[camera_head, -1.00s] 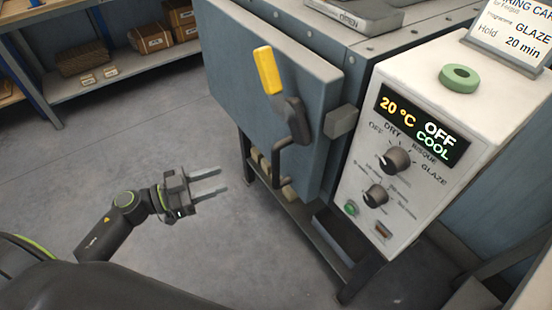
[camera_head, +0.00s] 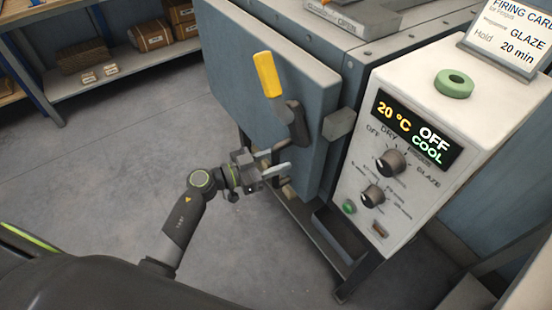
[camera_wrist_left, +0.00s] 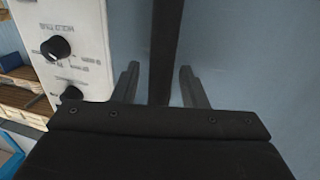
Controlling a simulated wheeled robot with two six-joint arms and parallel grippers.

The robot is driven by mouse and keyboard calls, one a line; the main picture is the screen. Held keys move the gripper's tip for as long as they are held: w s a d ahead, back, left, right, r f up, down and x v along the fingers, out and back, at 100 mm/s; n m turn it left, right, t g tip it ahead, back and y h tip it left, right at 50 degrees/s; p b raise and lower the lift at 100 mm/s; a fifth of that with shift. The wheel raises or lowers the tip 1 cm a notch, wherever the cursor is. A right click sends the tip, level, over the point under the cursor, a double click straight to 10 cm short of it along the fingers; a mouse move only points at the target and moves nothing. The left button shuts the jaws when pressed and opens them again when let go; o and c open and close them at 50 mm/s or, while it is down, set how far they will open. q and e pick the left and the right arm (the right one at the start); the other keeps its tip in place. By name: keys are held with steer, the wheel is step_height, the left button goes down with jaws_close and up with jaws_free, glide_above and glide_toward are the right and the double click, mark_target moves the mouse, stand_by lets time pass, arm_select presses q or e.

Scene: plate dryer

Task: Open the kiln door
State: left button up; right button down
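The kiln door (camera_head: 240,95) is a thick blue-grey slab on the kiln's front and looks shut. A latch lever with a yellow grip (camera_head: 268,75) stands up from it, tilted slightly left. Below it is a dark bar handle (camera_head: 281,147), partly hidden by my left gripper (camera_head: 285,160). In the left wrist view, a dark upright bar (camera_wrist_left: 164,40) shows between the two spread fingers of my left gripper (camera_wrist_left: 159,70), with a gap on each side. My right gripper is not in view.
The white control box (camera_head: 410,150) with knobs and a display reading 20 °C, OFF, COOL stands right of the door. A green ring (camera_head: 454,83) and a card stand (camera_head: 505,45) are on top. Shelves (camera_head: 110,75) stand at back left. The floor left of the kiln is clear.

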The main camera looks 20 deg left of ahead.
arm_select(q)
steer(key=shift+d, duration=0.1)
jaws_close()
stand_by(0.4)
